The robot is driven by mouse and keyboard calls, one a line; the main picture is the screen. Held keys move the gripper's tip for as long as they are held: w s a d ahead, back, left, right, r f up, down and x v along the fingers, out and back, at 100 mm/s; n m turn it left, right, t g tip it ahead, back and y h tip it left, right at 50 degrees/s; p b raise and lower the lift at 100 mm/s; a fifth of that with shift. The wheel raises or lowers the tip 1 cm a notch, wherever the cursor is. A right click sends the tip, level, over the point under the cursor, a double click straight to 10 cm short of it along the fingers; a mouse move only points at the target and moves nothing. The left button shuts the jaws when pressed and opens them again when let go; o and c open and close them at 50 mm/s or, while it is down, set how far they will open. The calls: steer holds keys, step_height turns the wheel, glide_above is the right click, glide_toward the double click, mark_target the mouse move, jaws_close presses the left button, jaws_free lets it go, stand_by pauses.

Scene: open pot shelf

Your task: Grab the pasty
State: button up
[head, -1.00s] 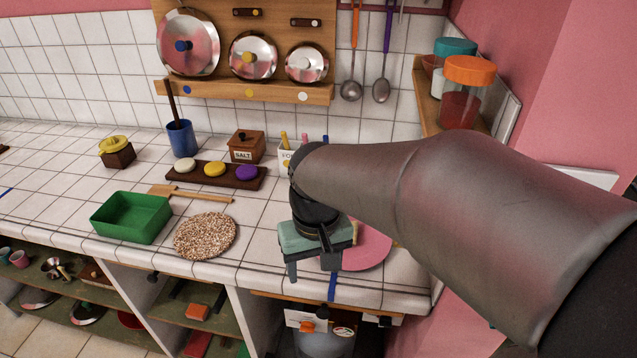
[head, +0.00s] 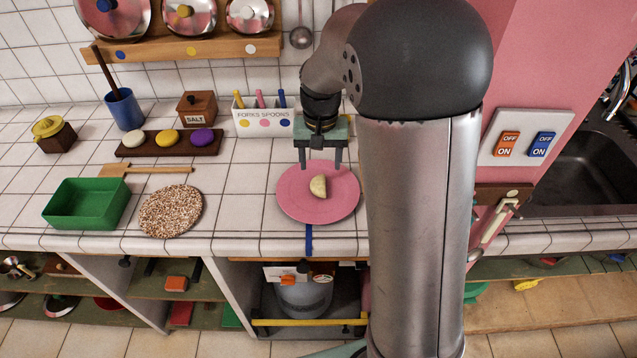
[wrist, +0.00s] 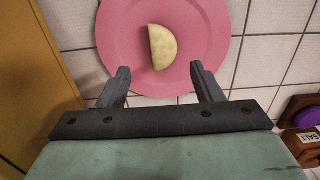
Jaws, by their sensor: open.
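The pasty (head: 318,187) is a pale, half-moon shape lying on a round pink plate (head: 292,205) on the tiled counter. My gripper (head: 321,166) is open and empty, above the far part of the plate in the head view. In the wrist view the pasty (wrist: 162,47) lies on the plate (wrist: 120,35), beyond the fingertips of my gripper (wrist: 158,76) and roughly midway between them. The fingers do not touch the pasty. How high they are above the plate is hard to tell.
A forks-and-spoons holder (head: 263,119) stands behind the plate, near my gripper. To the left are a round speckled mat (head: 171,210), a green tray (head: 87,204), a wooden spatula (head: 145,170) and a dark board (head: 150,149) with coloured discs. A switch plate (head: 525,139) is at right.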

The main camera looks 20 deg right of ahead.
mark_target(318, 183)
steer(key=shift+a+f+p, duration=0.2)
steer(key=shift+f+p, duration=0.15)
steer(key=shift+f, duration=1.45)
steer(key=shift+a+f+p, duration=0.15)
steer(key=shift+f+p, duration=0.2)
steer(key=shift+f, duration=1.4)
steer(key=c, duration=1.1)
